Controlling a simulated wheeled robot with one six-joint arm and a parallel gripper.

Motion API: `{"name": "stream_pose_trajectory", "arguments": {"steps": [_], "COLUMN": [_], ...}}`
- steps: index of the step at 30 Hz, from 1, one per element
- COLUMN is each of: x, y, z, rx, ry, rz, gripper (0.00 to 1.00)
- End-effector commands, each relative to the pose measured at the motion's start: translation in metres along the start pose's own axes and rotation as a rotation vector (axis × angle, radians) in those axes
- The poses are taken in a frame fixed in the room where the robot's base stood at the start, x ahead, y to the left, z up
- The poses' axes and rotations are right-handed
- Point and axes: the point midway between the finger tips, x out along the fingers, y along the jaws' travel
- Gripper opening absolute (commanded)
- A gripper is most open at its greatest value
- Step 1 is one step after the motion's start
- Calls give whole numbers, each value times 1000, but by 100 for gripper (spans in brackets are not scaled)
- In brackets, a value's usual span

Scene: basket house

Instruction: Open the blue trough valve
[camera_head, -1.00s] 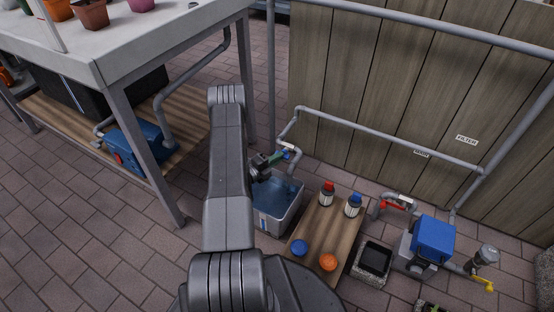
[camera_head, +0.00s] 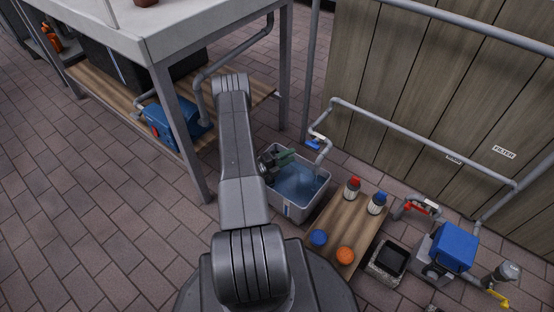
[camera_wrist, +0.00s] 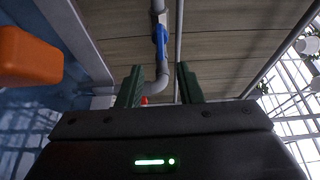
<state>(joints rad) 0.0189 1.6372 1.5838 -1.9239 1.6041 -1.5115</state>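The blue valve handle (camera_head: 314,142) sits on the grey pipe above the trough (camera_head: 285,207), a grey tub of blue water. In the wrist view, the blue handle (camera_wrist: 161,42) appears lengthwise along the pipe, ahead of and between my fingers. My gripper (camera_head: 289,154) is over the trough's far left part, left of and slightly below the handle in the head view, with a gap between. In the wrist view my gripper (camera_wrist: 160,68) has its two green fingers apart, with nothing seen held. The handle's exact distance is unclear.
A wooden board (camera_head: 353,224) right of the trough holds a red-capped bottle (camera_head: 352,188), a blue-capped bottle (camera_head: 377,203), and blue and orange discs. A red-handled valve (camera_head: 420,207) and blue pump box (camera_head: 455,246) stand right. A bench (camera_head: 166,98) is left.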

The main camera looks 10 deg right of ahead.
Motion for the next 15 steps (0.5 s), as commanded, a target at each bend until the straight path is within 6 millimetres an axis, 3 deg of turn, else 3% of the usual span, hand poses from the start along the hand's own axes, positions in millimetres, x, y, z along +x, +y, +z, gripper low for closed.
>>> {"name": "stream_pose_trajectory", "arguments": {"steps": [6, 15], "x": [-34, -51], "y": [-1, 0], "z": [1, 0], "rx": [-1, 0], "ry": [-3, 0], "rz": [0, 0], "gripper": [33, 33]}}
